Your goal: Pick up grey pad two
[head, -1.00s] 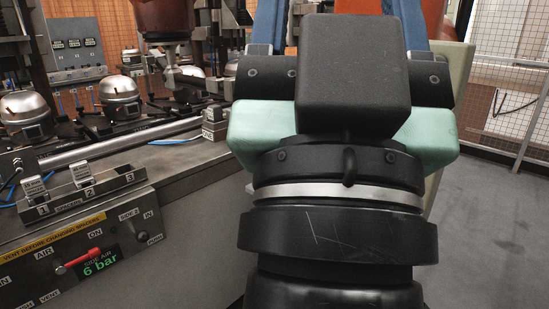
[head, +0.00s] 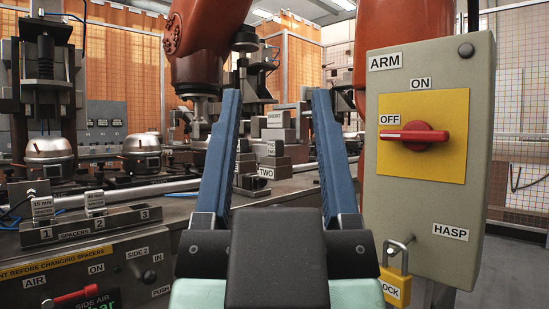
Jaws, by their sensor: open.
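A stack of grey blocks stands on the bench, seen in the head view between my fingers. A lower block in it carries the label TWO and looks like grey pad two (head: 266,172). Other blocks rest above it, the upper one labelled SHORT (head: 276,120); smaller labels between are hard to read. My gripper (head: 276,95) has two long blue fingers, spread wide and empty, pointing toward the stack. The stack appears beyond the fingers, with no contact visible.
A grey switch box (head: 425,215) with a red handle and yellow padlock (head: 394,284) stands close on the right. An orange robot arm (head: 205,35) hangs above the bench. Silver compressors (head: 48,156) and a spacer rack (head: 85,226) are at left.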

